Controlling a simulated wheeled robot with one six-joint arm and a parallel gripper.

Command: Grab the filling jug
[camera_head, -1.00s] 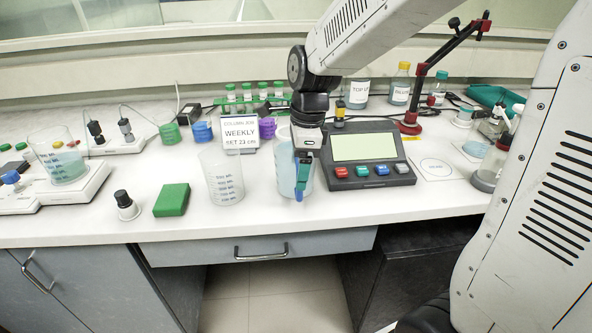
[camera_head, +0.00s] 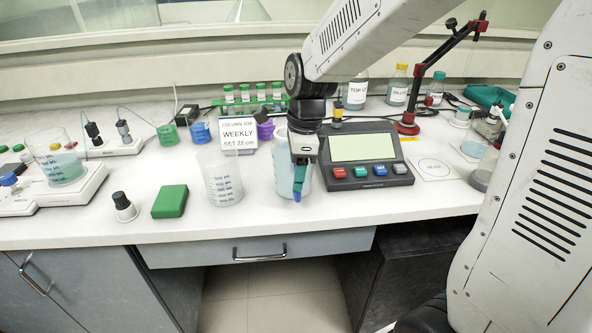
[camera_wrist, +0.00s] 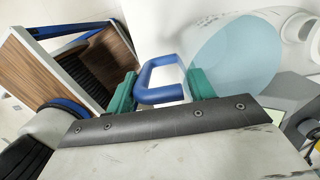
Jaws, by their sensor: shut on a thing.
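The filling jug (camera_head: 283,178) is a clear vessel with light blue liquid. It stands near the front of the bench, left of the box with the screen. My gripper (camera_head: 300,182) is in front of it and hides part of it. In the wrist view, the jug's blue handle (camera_wrist: 160,93) is between the teal fingers of my gripper (camera_wrist: 162,90), which is shut on it. The pale blue liquid (camera_wrist: 235,55) shows behind the right finger. The jug looks upright on the bench.
An empty clear beaker (camera_head: 221,182) stands close to the jug's left. The screen box (camera_head: 364,158) with coloured buttons is close on its right. A "WEEKLY" sign (camera_head: 239,136) and a tube rack (camera_head: 252,100) stand behind. A green block (camera_head: 170,201) lies farther left.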

